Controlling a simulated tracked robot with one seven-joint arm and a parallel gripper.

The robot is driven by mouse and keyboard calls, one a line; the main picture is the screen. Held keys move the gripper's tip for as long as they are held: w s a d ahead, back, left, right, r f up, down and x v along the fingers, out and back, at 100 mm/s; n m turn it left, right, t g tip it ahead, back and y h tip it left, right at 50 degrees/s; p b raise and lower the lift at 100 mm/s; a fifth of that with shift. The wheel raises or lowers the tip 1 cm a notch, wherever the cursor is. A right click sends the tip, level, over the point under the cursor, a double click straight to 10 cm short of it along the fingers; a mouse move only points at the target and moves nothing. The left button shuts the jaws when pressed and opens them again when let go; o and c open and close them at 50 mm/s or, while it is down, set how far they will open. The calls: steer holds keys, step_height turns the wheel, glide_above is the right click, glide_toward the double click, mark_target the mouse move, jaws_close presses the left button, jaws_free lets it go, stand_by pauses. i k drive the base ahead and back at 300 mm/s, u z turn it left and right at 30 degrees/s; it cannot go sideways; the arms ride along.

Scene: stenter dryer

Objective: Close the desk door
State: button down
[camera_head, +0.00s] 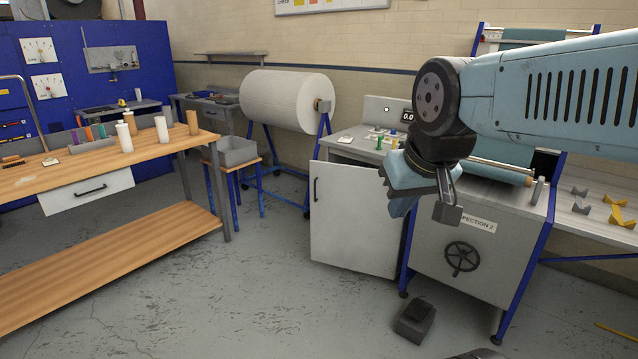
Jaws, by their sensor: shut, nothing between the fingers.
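The desk door (357,222) is a pale grey panel at the middle of the view, with a dark upright handle (315,190) near its left edge. It stands swung out from the front of the small grey desk (345,146), with a gap behind its top edge on the left. Its lower edge hangs just above the floor. My gripper (447,212) is shut and empty, in the air to the right of the door in the picture. My arm hides the right part of the desk and part of the inspection machine behind it.
The inspection machine (487,266) with a handwheel stands right of the door. A grey pedal box (414,321) lies on the floor before it. A wooden workbench (150,158) stands left. A white fabric roll (283,98) is behind. The floor between workbench and door is clear.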

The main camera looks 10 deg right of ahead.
mark_target(352, 226)
steer(key=z, duration=0.55)
steer(key=i, duration=1.75)
steer(key=u, duration=0.55)
steer(key=k, duration=0.75)
steer(key=u, duration=0.15)
steer(key=i, duration=0.85)
steer(key=z, duration=0.1)
